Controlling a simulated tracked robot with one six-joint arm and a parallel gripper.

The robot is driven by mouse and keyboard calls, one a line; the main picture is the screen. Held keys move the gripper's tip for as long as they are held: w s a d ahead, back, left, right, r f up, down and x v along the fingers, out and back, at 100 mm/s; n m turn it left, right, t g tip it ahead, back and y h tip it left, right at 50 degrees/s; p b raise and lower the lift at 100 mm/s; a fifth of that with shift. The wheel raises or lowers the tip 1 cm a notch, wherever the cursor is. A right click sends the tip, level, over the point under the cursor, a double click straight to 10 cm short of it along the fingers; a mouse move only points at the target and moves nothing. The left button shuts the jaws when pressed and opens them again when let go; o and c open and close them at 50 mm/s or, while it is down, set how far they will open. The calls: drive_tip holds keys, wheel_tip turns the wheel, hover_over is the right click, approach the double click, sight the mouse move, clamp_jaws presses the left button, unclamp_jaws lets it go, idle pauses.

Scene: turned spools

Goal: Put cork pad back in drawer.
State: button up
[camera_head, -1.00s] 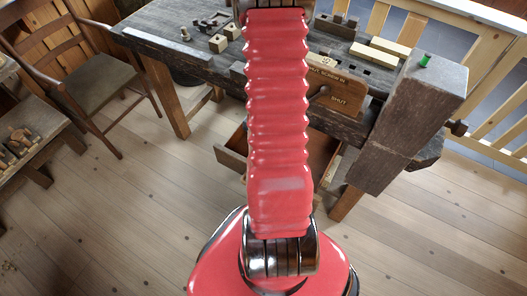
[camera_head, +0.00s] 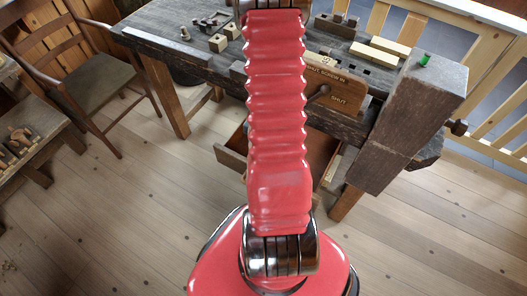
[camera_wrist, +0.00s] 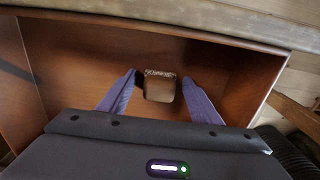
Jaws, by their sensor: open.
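The drawer (camera_head: 233,158) is pulled out under the workbench, and my arm hides its middle in the head view. In the wrist view its brown inside (camera_wrist: 80,60) fills most of the picture. A small tan block-like piece with a speckled edge, looking like the cork pad (camera_wrist: 160,88), shows over the drawer's inside. My gripper (camera_wrist: 158,82) is open, with one finger on each side of the pad and gaps between. I cannot tell whether the pad rests on the drawer's floor. My gripper is hidden in the head view.
The drawer's wooden walls stand close around my gripper. The workbench (camera_head: 160,45) carries wooden blocks, a lettered board (camera_head: 335,88) and a green spool (camera_head: 425,60). A heavy timber block (camera_head: 405,125) juts out on the right. A chair (camera_head: 90,85) stands at left.

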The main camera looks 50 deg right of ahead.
drive_tip(key=shift+r, duration=0.15)
wheel_tip(320, 180, up, 12)
idle(1.0)
idle(0.7)
drive_tip(key=w+a+r+n+t+h, duration=0.1)
drive_tip(key=w+a+r+n, duration=0.3)
drive_tip(key=a+r, duration=0.35)
drive_tip(key=w+a+r+n+t, duration=0.1)
drive_tip(key=w+a+r+n, duration=0.3)
drive_tip(key=a+r, duration=0.3)
drive_tip(key=s+a+r+n+t, duration=0.1)
drive_tip(key=s+a+r+n, duration=0.1)
drive_tip(key=a+r+n, duration=0.2)
drive_tip(key=s+a+r+n+t+y, duration=0.1)
drive_tip(key=s+a+r+n+t, duration=0.1)
drive_tip(key=a+r+n, duration=0.3)
drive_tip(key=s+a+r, duration=0.1)
drive_tip(key=a+r, duration=0.2)
drive_tip(key=a, duration=0.4)
drive_tip(key=shift+r+t, duration=0.3)
